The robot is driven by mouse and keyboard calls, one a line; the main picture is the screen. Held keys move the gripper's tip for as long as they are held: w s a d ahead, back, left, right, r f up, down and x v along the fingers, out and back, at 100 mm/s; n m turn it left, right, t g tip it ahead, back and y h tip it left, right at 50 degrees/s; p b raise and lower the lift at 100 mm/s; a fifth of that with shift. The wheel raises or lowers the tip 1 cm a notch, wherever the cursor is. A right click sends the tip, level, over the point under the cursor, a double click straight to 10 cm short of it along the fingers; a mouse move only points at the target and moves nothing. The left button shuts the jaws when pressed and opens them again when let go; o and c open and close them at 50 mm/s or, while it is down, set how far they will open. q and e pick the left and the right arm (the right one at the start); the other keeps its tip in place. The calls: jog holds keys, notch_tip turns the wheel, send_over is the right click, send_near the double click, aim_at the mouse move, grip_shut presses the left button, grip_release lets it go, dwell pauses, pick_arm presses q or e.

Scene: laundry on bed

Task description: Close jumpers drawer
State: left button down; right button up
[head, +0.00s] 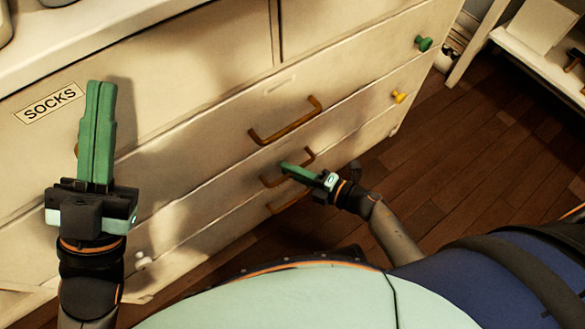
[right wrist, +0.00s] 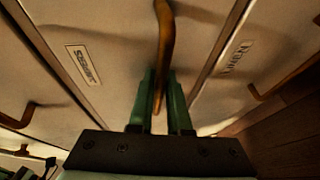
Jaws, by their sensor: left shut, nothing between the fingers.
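The jumpers drawer cannot be picked out by name, as no jumpers label is legible. A pale chest of drawers (head: 215,135) has several drawer fronts with bronze handles. My right gripper (head: 286,167) is at a middle handle (head: 308,154). In the right wrist view the handle (right wrist: 164,40) runs down between the green fingertips (right wrist: 162,78). I cannot tell whether they grip it. A small blurred label (right wrist: 84,65) lies left of that handle and another (right wrist: 235,57) on the neighbouring front. My left gripper (head: 101,85) is shut and empty, pointing up before the socks label (head: 49,104).
Another handle (head: 285,121) sits just above my right gripper. A green knob (head: 424,44) and a yellow knob (head: 398,96) stick out at the right. Bare wooden floor (head: 470,150) lies right of the chest, with a white shelf (head: 540,65) beyond.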

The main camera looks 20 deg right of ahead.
jog(key=o, duration=0.4)
jog(key=shift+w+r, duration=0.1)
jog(key=shift+r, duration=0.05)
jog(key=shift+o, duration=0.2)
jog(key=p+v, duration=0.3)
jog(key=v, duration=0.9)
jog(key=shift+s+d+p, duration=0.2)
jog(key=shift+s+p, duration=0.1)
jog(key=shift+s, duration=0.05)
